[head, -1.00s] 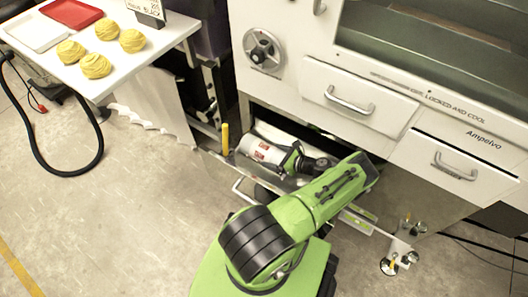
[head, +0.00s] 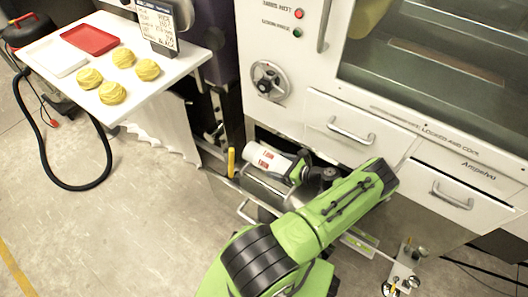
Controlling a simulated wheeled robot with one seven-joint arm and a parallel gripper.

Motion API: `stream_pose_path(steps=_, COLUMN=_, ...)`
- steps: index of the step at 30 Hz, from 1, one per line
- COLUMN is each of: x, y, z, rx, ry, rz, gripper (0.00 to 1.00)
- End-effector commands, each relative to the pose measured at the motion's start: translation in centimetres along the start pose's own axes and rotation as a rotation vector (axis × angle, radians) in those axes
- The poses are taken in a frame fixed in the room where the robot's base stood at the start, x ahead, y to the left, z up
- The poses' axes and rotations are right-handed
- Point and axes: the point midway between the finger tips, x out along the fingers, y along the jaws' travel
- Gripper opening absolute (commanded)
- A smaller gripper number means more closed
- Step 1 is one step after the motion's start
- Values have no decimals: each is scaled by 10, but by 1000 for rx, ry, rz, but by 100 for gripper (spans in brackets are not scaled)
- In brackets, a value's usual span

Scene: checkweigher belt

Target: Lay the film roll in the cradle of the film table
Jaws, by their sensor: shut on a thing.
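The film roll (head: 268,157) is a white cylinder with red print, lying roughly level at the lower front of the large white machine. My gripper (head: 297,168) is at its right end and shut on it; my wrist and green arm hide part of the grip. Below the roll is a low metal tray or table (head: 250,187) with a yellow upright (head: 231,162) at its left. I cannot tell whether this is the film table, and no cradle can be made out clearly. The roll appears to be above the metal surface, with a dark opening behind it.
The white machine front, with a handwheel (head: 270,80) and drawers (head: 341,125), stands close behind. A white side table (head: 128,62) holds several yellow dough-like balls, a red tray (head: 89,40) and a display. A black hose (head: 70,187) lies at left. The floor at front left is clear.

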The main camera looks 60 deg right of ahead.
Motion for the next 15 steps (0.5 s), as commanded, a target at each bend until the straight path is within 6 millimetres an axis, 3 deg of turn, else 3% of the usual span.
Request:
stream_pose_path(steps=12, x=-1, y=0, z=4, rx=0, ry=-3, rz=0, gripper=34)
stream_pose_path(steps=15, x=-5, y=0, z=13, rx=-1, ry=-3, rz=0, gripper=34)
